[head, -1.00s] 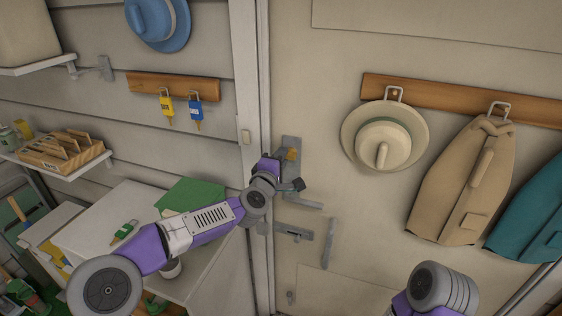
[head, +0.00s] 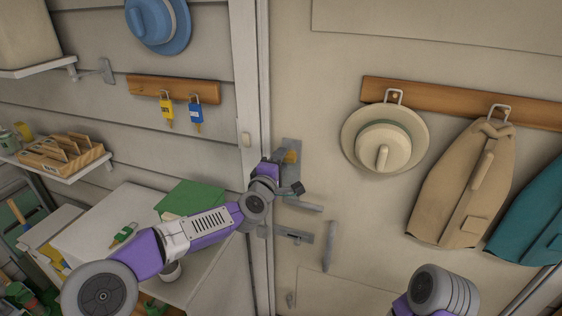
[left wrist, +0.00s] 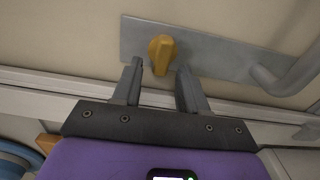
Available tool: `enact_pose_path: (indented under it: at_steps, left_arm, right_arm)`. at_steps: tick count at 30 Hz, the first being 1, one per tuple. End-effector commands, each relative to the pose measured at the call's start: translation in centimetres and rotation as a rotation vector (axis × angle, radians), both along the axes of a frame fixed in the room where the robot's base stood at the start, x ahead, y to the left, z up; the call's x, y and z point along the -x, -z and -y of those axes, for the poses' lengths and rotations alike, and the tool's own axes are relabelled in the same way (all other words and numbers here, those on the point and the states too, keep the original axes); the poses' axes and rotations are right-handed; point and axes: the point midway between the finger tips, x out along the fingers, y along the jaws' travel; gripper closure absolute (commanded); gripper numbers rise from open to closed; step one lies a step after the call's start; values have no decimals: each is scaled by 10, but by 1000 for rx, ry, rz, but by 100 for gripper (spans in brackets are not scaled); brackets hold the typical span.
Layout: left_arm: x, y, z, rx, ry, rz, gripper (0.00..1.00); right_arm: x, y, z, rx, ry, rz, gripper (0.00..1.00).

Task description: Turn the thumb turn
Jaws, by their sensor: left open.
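The thumb turn (left wrist: 162,54) is a small orange-yellow knob on a grey metal plate (left wrist: 210,54) on the door. In the left wrist view it stands just beyond and between the fingertips of my left gripper (left wrist: 157,66). The two dark fingers are open, one on each side of the knob, with gaps visible. In the head view the thumb turn (head: 291,156) shows beside my left gripper (head: 283,172), which is partly hidden by its own wrist. My right arm shows at the bottom right of the head view; its gripper is out of sight.
A lever handle (head: 303,205) sits below the thumb turn, and a slide bolt (head: 293,234) lower down. A cream hat (head: 383,145) and tan coat (head: 462,185) hang on the door at right. A white cabinet (head: 105,213) stands at left.

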Motion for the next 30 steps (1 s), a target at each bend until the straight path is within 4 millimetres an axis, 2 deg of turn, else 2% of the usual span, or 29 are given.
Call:
enact_pose_path:
  at_steps: [9, 15, 27, 29, 30]
  left_arm:
    - [43, 0, -15, -3, -1, 2, 57]
    - [62, -1, -21, -2, -1, 3, 57]
    - [66, 1, -22, -2, 0, 0, 57]
    - [65, 8, -22, -14, 2, -11, 57]
    - [65, 17, -22, -32, 7, -24, 57]
  right_arm:
    - [0, 5, 0, 0, 0, 0, 57]
    - [0, 7, 0, 0, 0, 0, 57]
    - [0, 7, 0, 0, 0, 0, 57]
    - [0, 6, 0, 0, 0, 0, 57]
    - [0, 6, 0, 0, 0, 0, 57]
